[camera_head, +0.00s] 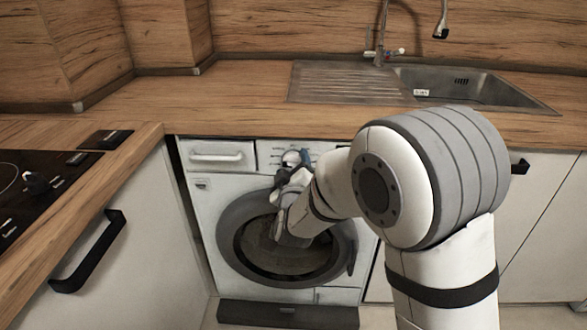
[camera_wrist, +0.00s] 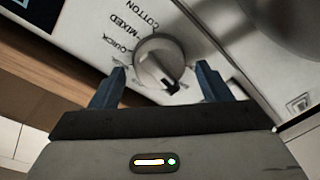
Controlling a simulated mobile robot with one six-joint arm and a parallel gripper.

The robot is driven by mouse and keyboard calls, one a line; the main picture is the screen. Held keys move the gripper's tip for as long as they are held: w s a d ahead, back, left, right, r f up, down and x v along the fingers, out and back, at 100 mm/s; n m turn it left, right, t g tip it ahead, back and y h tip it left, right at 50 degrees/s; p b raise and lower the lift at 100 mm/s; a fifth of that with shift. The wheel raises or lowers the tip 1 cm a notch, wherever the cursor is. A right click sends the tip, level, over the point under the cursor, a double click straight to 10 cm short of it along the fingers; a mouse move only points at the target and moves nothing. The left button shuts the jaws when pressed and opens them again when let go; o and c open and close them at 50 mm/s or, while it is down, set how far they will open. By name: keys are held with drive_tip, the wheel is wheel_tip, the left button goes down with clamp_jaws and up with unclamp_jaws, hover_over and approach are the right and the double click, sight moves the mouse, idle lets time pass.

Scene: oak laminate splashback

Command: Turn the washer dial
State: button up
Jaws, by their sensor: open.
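The washer (camera_head: 205,215) stands under the counter, with a round door and a control panel along its top. Its dial (camera_wrist: 160,64) is a round silver knob with a dark pointer mark, in the upper middle of the wrist view. Printed words such as COTTON, MIXED and QUICK lie around it. My gripper (camera_wrist: 159,84) is open, with one blue finger to each side of the dial's lower part. I cannot tell whether either finger touches it.
A wooden counter (camera_head: 230,95) overhangs the washer, with a sink (camera_head: 455,88) at the back right. A cabinet with a black handle (camera_head: 88,252) stands to the left, below a hob (camera_head: 35,190). The washer's round door (camera_head: 232,235) lies below my gripper.

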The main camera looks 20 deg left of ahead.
drive_tip(key=shift+w, duration=0.2)
drive_tip(key=shift+c, duration=0.2)
drive_tip(key=c, duration=0.9)
drive_tip(key=shift+c, duration=0.2)
